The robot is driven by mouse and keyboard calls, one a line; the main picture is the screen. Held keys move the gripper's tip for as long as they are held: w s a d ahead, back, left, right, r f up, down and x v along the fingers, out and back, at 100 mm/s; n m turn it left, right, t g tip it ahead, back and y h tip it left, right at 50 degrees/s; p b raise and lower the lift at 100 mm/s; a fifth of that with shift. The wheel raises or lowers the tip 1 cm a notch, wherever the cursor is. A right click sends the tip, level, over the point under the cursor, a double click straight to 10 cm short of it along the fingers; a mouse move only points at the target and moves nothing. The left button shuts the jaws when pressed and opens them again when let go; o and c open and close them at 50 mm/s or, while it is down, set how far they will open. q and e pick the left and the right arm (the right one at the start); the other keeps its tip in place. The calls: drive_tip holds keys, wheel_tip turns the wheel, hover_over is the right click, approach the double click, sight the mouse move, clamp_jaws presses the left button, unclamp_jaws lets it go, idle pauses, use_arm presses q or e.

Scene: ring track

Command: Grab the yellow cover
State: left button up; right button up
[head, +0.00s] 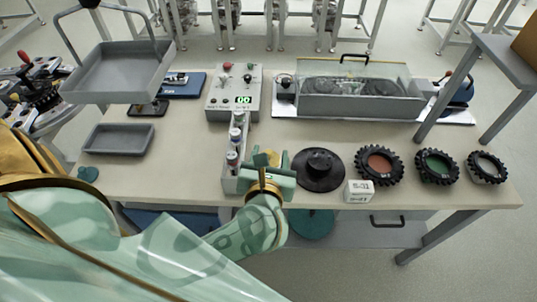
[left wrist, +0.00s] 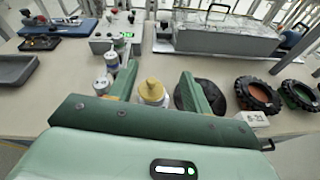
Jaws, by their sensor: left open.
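The yellow cover (left wrist: 151,88) sits on top of a pale bottle (left wrist: 151,101) in the left wrist view. It lies between the two green fingers of my left gripper (left wrist: 159,72), with a gap on each side. The gripper is open. In the head view, my left gripper (head: 267,162) is over the front middle of the table, and a bit of the yellow cover (head: 272,156) shows between its fingers. The lower part of the bottle is hidden by the gripper. My right gripper is not in view.
A narrow rack with small bottles (head: 233,158) stands just left of the gripper. A black disc (head: 319,168) lies close on the right, with a white label block (head: 359,191) and black toothed rings (head: 379,165) beyond. A control box (head: 234,93) and a clear-lidded case (head: 361,88) stand behind.

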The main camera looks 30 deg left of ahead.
sight(268, 150)
use_arm(q)
drive_tip(key=w+a+f+g, duration=0.1)
drive_tip(key=w+f, duration=0.1)
drive_tip(key=f, duration=0.1)
drive_tip(key=w+a+f+n+g+b, duration=0.1)
drive_tip(key=w+f, duration=0.1)
drive_tip(key=f, duration=0.1)
drive_tip(key=w+a+f+n+b, duration=0.1)
drive_tip(key=w+a+f, duration=0.1)
drive_tip(key=f, duration=0.1)
drive_tip(key=shift+a+f+g+h, duration=0.1)
drive_tip(key=shift+f+g+h, duration=0.2)
drive_tip(key=shift+g, duration=0.1)
drive_tip(key=b+x, duration=0.1)
drive_tip(key=x, duration=0.5)
drive_tip(key=shift+s+f, duration=0.15)
drive_tip(key=shift+c, duration=0.2)
drive_tip(key=c, duration=1)
